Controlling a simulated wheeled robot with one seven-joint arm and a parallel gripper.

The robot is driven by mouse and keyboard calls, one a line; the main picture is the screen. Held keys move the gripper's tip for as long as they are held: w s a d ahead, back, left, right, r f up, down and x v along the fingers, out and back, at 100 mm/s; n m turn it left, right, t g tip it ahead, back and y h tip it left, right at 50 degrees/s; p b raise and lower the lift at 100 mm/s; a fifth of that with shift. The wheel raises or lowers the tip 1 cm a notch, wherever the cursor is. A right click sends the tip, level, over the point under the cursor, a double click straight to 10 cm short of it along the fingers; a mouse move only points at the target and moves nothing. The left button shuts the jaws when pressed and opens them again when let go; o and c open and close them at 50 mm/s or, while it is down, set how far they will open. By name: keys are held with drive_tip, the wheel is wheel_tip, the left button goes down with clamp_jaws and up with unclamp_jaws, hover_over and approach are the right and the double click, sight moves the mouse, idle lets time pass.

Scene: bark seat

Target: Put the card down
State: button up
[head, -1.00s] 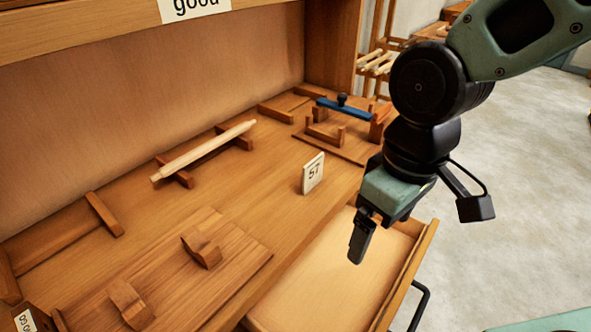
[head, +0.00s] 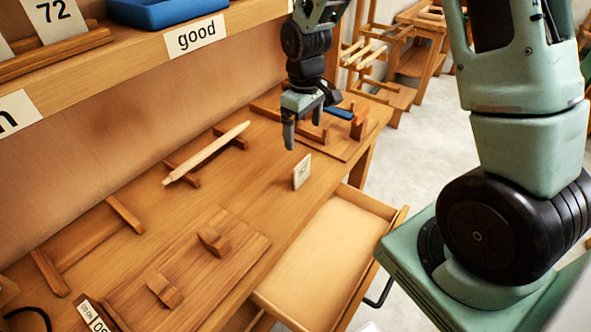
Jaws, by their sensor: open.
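A small white card marked 57 (head: 302,171) stands upright on the wooden bench top (head: 255,190), near its front edge and above the open drawer. My gripper (head: 302,137) hangs just above and behind the card in the head view. Its jaws are open and empty, and it looks apart from the card. Part of the blue tool on the fixture behind is hidden by my gripper.
A pale wooden rod (head: 206,153) lies across two supports. An open drawer (head: 325,262) juts out at the front. A fixture with a blue bar (head: 340,112) stands at the back right. A shelf labelled good (head: 197,37) overhangs the bench, with a blue tray (head: 165,10).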

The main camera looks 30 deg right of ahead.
drive_tip(key=p, duration=0.3)
approach(302, 183)
drive_tip(key=f, duration=0.5)
drive_tip(key=shift+w+d, duration=0.15)
drive_tip(key=shift+w, duration=0.1)
drive_tip(key=c, duration=1.1)
drive_tip(key=shift+r, duration=0.15)
